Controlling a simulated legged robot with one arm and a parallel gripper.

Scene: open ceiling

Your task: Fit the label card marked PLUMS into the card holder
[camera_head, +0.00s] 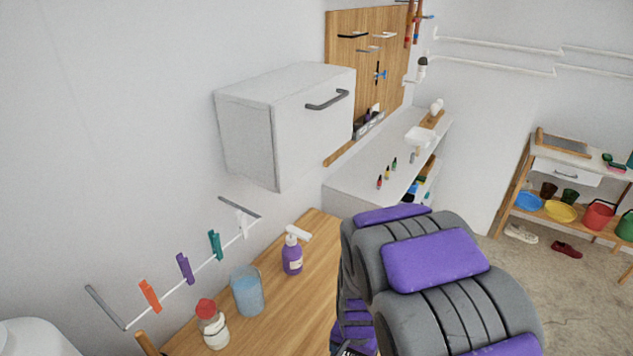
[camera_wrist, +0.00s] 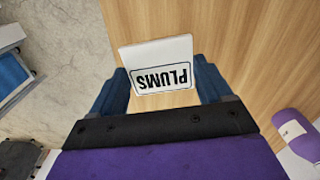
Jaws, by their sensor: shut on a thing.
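The white label card (camera_wrist: 157,52) shows in the wrist view, held between the two dark blue fingers of my gripper (camera_wrist: 160,88). Its face reads PLUMS, upside down in that view, inside a thin dark border. My gripper is shut on the card, over the wooden tabletop (camera_wrist: 245,35). In the head view my arm hides the gripper and the card. I cannot make out the card holder in either view.
A white shelf (camera_head: 360,190) holds small bottles.

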